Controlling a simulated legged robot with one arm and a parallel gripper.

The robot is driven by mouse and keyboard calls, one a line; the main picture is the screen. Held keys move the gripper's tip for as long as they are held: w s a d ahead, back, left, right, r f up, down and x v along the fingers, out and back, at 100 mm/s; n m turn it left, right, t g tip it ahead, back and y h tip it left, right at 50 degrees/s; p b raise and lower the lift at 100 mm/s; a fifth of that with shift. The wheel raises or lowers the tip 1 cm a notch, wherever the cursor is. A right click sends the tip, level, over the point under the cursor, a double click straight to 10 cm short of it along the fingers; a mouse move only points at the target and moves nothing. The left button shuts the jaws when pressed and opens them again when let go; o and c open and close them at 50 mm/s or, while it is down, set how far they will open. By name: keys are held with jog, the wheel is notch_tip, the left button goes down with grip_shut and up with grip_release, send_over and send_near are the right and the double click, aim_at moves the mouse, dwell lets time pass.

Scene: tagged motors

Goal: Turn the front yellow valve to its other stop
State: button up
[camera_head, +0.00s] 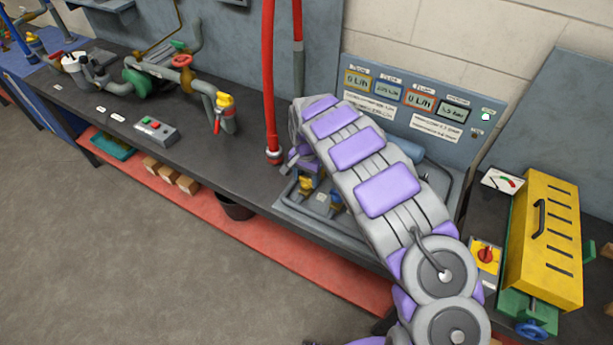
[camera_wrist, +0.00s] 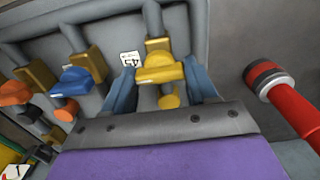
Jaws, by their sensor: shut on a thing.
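The yellow valve (camera_wrist: 160,68) shows in the wrist view, with a yellow body on a grey pipe and a yellow handle. My gripper (camera_wrist: 163,88) has one blue finger on each side of this handle and is shut on it. The handle's exact angle against its stop cannot be told. In the head view a yellow valve part (camera_head: 306,184) shows below the end of my arm, on the pipe panel. My arm hides most of the valves and fingers there.
A blue-handled valve (camera_wrist: 75,82) and an orange-handled valve (camera_wrist: 15,93) stand left of the yellow one. A red hose (camera_wrist: 292,105) with a metal collar is close on the right. The gauge panel (camera_head: 420,105) stands behind my arm.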

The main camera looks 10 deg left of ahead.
jog(key=shift+a+r+n+p, duration=0.1)
jog(key=shift+r+n+p, duration=0.05)
jog(key=shift+n+p, duration=0.15)
jog(key=n+p, duration=0.2)
jog(key=p, duration=0.1)
jog(key=shift+r+n, duration=0.15)
jog(key=shift+n, duration=0.15)
jog(key=n+p, duration=1)
jog(key=shift+n, duration=0.4)
jog(key=shift+w+n+p, duration=0.1)
jog(key=shift+n+p, duration=1.3)
jog(key=shift+n, duration=0.5)
jog(key=shift+f, duration=0.2)
jog(key=o, duration=1.1)
jog(key=shift+c, duration=0.2)
